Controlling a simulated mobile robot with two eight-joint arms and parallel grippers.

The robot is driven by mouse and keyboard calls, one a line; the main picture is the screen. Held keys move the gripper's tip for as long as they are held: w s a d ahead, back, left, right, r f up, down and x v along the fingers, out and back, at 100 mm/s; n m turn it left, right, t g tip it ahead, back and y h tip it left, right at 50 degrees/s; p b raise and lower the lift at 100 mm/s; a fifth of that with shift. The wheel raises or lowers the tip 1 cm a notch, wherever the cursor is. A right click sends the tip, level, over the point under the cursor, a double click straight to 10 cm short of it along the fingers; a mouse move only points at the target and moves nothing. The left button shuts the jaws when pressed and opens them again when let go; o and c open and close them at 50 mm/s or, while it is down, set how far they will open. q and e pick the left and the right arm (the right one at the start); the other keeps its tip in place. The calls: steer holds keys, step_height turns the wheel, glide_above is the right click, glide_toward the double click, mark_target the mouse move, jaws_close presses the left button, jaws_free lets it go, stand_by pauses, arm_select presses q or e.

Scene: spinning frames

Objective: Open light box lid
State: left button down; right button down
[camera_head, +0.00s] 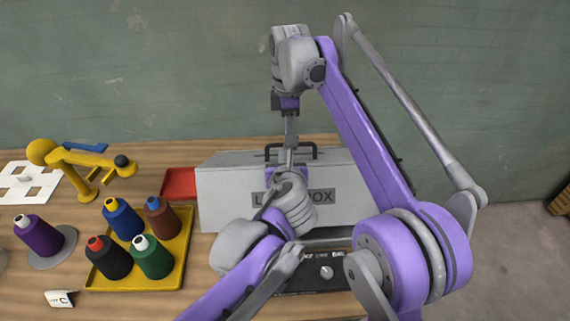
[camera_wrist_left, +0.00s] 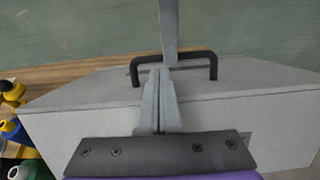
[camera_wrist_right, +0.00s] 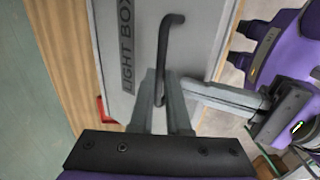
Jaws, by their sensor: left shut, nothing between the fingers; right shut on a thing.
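The light box (camera_head: 225,190) is a grey box with a dark "LIGHT BOX" label on its front, partly hidden by my left arm. I see no open gap at its lid. A black bar handle (camera_head: 302,147) rises from its top; it also shows in the left wrist view (camera_wrist_left: 190,54) and right wrist view (camera_wrist_right: 165,50). My right gripper (camera_wrist_right: 160,76) comes down from above and is shut on the handle. My left gripper (camera_wrist_left: 160,74) is shut and empty, its tips just in front of the handle, close to the right fingers.
A yellow tray (camera_head: 130,283) with several thread spools stands left of the box. A dark control panel (camera_head: 325,273) lies before the box. A wall stands behind.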

arm_select(q)
steer(key=shift+w+f, duration=0.3)
steer(key=shift+w, duration=0.1)
arm_select(e)
steer(key=shift+w+f, duration=0.2)
steer(key=shift+w, duration=0.1)
arm_select(q)
steer(key=shift+w+r, duration=0.5)
steer(key=shift+r, duration=0.2)
arm_select(e)
steer(key=shift+s, duration=0.15)
steer(key=c, duration=0.9)
jaws_free()
steer(key=shift+c, duration=0.2)
arm_select(q)
steer(key=shift+w, duration=0.15)
arm_select(e)
steer(key=shift+o, duration=0.3)
steer(key=shift+r, duration=0.1)
